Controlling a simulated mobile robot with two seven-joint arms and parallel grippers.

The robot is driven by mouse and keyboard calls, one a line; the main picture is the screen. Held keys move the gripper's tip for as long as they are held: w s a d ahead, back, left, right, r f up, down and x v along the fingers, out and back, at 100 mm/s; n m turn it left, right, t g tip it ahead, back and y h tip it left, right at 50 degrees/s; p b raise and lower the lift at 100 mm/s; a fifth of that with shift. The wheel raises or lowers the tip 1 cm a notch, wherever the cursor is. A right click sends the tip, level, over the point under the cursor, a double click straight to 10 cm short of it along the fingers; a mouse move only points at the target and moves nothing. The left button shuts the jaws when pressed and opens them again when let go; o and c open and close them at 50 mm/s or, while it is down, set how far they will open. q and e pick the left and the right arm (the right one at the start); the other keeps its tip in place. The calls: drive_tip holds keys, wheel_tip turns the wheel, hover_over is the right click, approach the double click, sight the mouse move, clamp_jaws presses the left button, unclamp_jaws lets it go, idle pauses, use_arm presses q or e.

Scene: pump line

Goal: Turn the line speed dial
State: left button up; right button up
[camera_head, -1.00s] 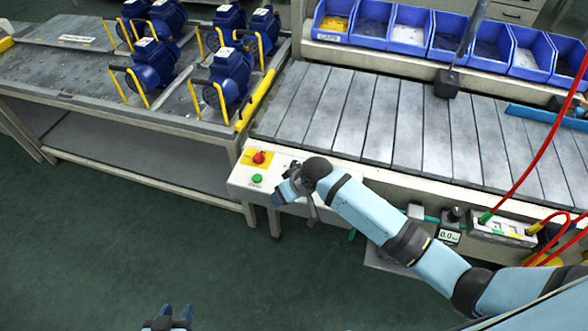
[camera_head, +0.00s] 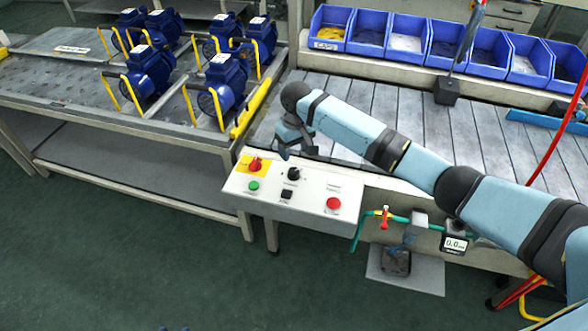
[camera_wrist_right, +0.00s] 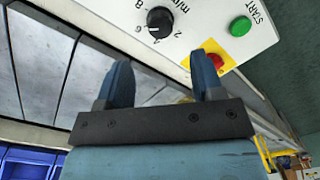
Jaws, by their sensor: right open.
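The line speed dial (camera_head: 293,173) is a round black knob on the sloped white control panel (camera_head: 310,198). In the right wrist view the dial (camera_wrist_right: 160,20) shows a white mark and printed numbers around it. My right gripper (camera_head: 298,149) is above the panel's back edge, just behind the dial. In the right wrist view my right gripper (camera_wrist_right: 160,76) has its two blue fingers apart with nothing between them. The dial lies beyond the fingertips, and no contact shows. Only the tips of my left gripper (camera_head: 174,328) show at the bottom edge.
Beside the dial are a red switch on yellow (camera_head: 255,165), a green button (camera_head: 254,186), a black switch (camera_head: 286,194) and a red button (camera_head: 333,204). The slatted conveyor (camera_head: 400,110) lies behind. Blue pumps (camera_head: 150,74) stand on the left table.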

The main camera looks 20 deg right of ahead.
sight(294, 170)
wheel_tip(294, 170, down, 8)
drive_tip(key=shift+a+f, duration=0.15)
drive_tip(key=shift+f, duration=0.05)
drive_tip(key=c, duration=0.9)
